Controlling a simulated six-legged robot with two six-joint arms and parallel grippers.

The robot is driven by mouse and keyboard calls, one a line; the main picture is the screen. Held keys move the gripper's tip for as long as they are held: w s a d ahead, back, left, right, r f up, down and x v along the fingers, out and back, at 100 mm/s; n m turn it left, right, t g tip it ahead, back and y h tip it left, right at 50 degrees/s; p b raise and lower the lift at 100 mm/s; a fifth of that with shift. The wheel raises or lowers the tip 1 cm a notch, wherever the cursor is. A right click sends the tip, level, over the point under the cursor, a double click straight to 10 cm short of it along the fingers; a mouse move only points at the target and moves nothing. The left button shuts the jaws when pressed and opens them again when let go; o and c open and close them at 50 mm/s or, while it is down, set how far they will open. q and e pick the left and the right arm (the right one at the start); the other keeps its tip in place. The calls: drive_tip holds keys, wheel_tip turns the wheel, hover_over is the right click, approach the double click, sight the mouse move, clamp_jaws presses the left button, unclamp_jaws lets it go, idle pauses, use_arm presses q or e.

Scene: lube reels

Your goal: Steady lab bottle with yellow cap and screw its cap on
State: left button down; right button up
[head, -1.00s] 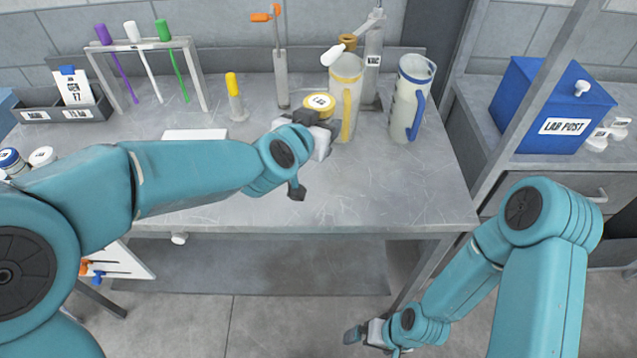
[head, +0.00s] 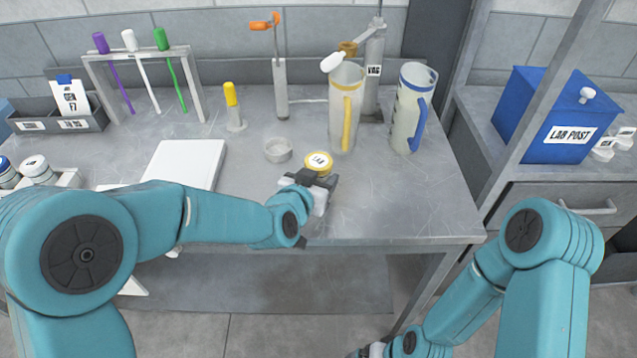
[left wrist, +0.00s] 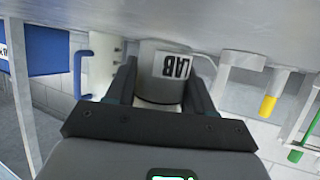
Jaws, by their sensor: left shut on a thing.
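The lab bottle's yellow cap (head: 319,161), with a LAB label on top, shows just beyond my left gripper (head: 318,180) near the front of the bench. In the left wrist view the bottle's body (left wrist: 160,88), with an upside-down LAB label, sits between the two dark fingers of my left gripper (left wrist: 160,98). That gripper is shut on the bottle. The cap sits over the bottle; how tightly it is seated cannot be told. My right gripper (head: 368,351) is cut off at the bottom edge of the head view, low and away from the bottle, its jaws unclear.
A shallow grey dish (head: 278,151) stands left of the cap. Two tall jugs, one with a yellow handle (head: 346,110) and one with a blue handle (head: 410,110), stand behind. A white board (head: 190,160) lies left. The bench's right front is clear.

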use_arm(q)
drive_tip(key=shift+f, duration=0.6)
drive_tip(key=shift+f, duration=0.2)
drive_tip(key=shift+c, duration=2.1)
unclamp_jaws()
drive_tip(key=shift+r, duration=0.1)
drive_tip(key=shift+s+r, duration=0.15)
drive_tip(key=shift+r, duration=0.05)
drive_tip(key=v, duration=1.1)
drive_tip(key=shift+s+a+b, duration=0.25)
drive_tip(key=shift+s+b, duration=0.1)
drive_tip(key=shift+b, duration=0.05)
